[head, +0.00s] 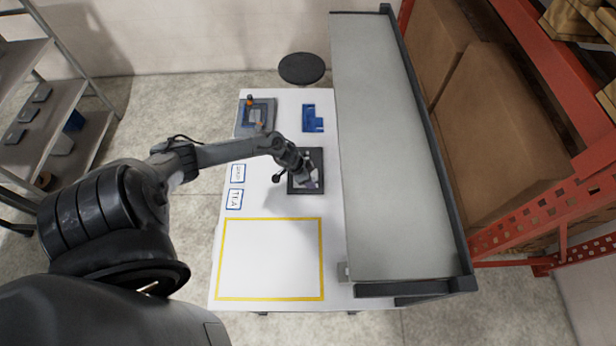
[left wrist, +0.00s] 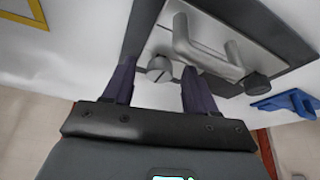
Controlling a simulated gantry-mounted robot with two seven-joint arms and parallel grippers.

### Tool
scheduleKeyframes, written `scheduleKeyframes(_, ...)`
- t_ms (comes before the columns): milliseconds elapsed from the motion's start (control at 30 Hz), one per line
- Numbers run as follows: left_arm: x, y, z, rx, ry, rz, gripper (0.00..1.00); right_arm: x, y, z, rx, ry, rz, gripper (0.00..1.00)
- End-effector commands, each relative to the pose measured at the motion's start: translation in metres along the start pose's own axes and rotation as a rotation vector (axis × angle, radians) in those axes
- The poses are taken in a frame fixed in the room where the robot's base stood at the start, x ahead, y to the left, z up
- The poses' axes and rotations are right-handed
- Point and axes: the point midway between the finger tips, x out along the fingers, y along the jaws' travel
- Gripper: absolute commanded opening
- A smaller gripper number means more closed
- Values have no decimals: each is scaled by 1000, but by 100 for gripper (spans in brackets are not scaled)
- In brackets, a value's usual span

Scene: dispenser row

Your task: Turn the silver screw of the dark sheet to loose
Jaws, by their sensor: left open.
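The dark sheet (head: 293,187) lies on the white table, partly hidden under my left arm. In the left wrist view the dark sheet (left wrist: 143,28) carries a light grey plate with a grey bar handle (left wrist: 205,48) and a black knob (left wrist: 257,84). The silver screw (left wrist: 160,68) has a slotted round head and sits near the plate's edge. My left gripper (left wrist: 158,72) is open, with one finger on each side of the screw; I cannot tell whether they touch it. In the head view my left gripper (head: 305,177) is over the dark sheet.
A grey sheet (head: 243,127) with an orange knob lies at the table's back left. A blue bracket (head: 312,125) lies behind the dark sheet. A long grey shelf (head: 390,150) overhangs the right side. The yellow-outlined area (head: 270,260) in front is empty.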

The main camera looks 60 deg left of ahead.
Motion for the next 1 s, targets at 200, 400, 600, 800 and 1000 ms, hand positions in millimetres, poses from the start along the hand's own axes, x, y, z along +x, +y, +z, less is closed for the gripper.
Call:
scheduleKeyframes(200, -12, -1, 0, 1, 0, -1, 57, -2, -1, -1, 4, 0, -3, 43)
scheduleKeyframes(400, -43, -1, 1, 4, -1, -1, 57, -7, -1, -2, 4, 0, -4, 43)
scheduleKeyframes(600, -77, -1, 1, 4, -2, -1, 57, -10, -1, -3, 3, 0, -3, 43)
scheduleKeyframes(800, -100, 0, 1, 1, -2, 0, 57, -11, 0, -3, -1, 0, 0, 43)
scheduleKeyframes(1000, -108, 0, 0, 0, -1, 0, 57, -12, 2, -3, -5, -1, 4, 43)
